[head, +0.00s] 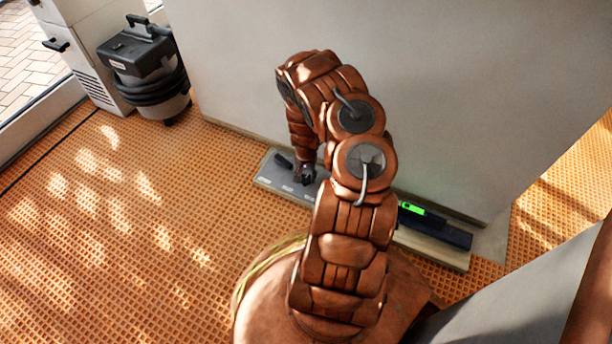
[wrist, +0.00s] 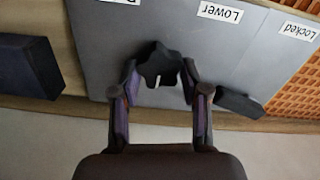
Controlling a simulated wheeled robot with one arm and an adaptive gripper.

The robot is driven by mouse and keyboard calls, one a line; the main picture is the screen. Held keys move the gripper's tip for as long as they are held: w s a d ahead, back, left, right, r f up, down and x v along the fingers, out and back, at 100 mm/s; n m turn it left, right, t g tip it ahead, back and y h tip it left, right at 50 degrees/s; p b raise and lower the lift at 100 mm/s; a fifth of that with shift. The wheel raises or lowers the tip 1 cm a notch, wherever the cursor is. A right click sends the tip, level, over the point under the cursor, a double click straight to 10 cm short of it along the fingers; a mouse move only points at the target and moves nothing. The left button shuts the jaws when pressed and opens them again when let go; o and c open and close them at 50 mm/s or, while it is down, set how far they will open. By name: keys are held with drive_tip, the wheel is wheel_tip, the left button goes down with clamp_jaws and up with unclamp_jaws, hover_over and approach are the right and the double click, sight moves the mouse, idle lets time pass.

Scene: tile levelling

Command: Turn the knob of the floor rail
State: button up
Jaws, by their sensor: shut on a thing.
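The black lobed knob (wrist: 160,65) sits on the grey panel of the floor rail (wrist: 110,45) in the wrist view. My gripper (wrist: 158,80) is shut on the knob, one finger on each side. A short white mark on the knob faces the bottom of the picture, towards my palm. White labels on the panel read "Lower" (wrist: 220,12) and "Locked" (wrist: 298,30), upside down; a third is cut off at the top edge. In the head view, my gripper (head: 305,175) is down at the grey panel (head: 268,179), and my arm hides part of the rail.
A black block (wrist: 240,103) lies beside the knob. A dark blue bar (head: 445,231) with a green display (head: 412,208) rests on the rail's right part. A pale wall (head: 230,70) stands right behind. A black-topped vacuum (head: 145,70) stands back left. The orange floor (head: 110,240) is clear at left.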

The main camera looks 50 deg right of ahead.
drive_tip(key=shift+r, duration=0.15)
drive_tip(key=n+p, duration=0.2)
drive_tip(key=p, duration=0.1)
drive_tip(key=shift+a+r+n, duration=0.1)
drive_tip(key=shift+a+n, duration=0.05)
drive_tip(key=shift+n, duration=0.15)
drive_tip(key=shift+w+n+p, duration=0.1)
drive_tip(key=shift+n+p, duration=0.7)
drive_tip(key=shift+f+n, duration=0.25)
drive_tip(key=shift+n, duration=0.05)
drive_tip(key=o, duration=1.1)
drive_tip(key=shift+o, duration=0.2)
drive_tip(key=shift+r, duration=0.15)
